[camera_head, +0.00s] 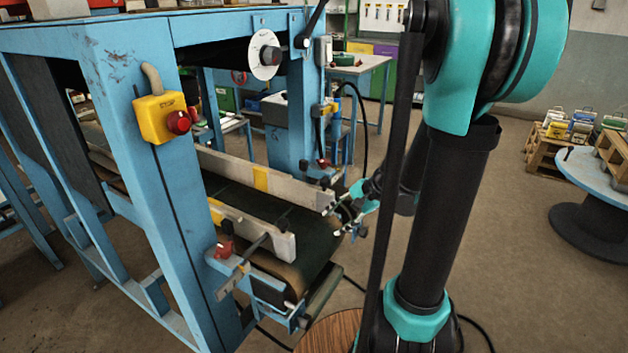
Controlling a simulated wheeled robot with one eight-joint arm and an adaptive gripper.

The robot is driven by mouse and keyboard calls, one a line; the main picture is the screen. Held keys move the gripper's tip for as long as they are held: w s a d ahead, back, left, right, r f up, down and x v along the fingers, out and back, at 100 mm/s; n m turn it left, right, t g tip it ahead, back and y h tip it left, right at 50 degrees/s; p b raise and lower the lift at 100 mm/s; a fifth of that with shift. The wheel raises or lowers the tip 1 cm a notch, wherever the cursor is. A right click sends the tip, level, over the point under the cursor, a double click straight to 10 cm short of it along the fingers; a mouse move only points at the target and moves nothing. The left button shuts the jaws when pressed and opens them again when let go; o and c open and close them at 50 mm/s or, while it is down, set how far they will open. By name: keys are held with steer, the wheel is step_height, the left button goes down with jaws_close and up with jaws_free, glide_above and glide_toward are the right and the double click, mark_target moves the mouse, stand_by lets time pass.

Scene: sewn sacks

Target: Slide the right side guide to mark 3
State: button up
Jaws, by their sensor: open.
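Two pale side guides stand along the dark conveyor belt (240,200): a far one (295,187) with a yellow band and a near one (262,232) with a yellow patch. The picture does not settle which is the task's right guide. A rod with a red knob (224,250) meets the near guide from the frame. Another red knob (323,163) is on the far post, behind the far guide. No numbered marks can be read. My gripper (334,221) is open and empty at the belt's front end, close to the far guide's end; contact cannot be told.
The blue machine frame (165,190) surrounds the belt, with a yellow stop box (158,118) and a white dial (265,54). My arm hides part of the right side. A cable lies on the floor. Open floor is at right, before a blue-topped spool (600,185) and pallets.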

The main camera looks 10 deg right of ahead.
mark_target(314, 188)
steer(key=w+d+r+m+t+y, duration=0.2)
steer(key=w+d+r+m+y, duration=0.2)
steer(key=w+d+m+y, duration=0.7)
steer(key=shift+n+g, duration=0.4)
steer(key=x, duration=1.6)
steer(key=shift+w+a+f, duration=0.1)
steer(key=shift+w+a, duration=0.15)
steer(key=shift+w, duration=0.15)
steer(key=shift+d+h, duration=0.1)
steer(key=shift+h, duration=0.2)
jaws_close()
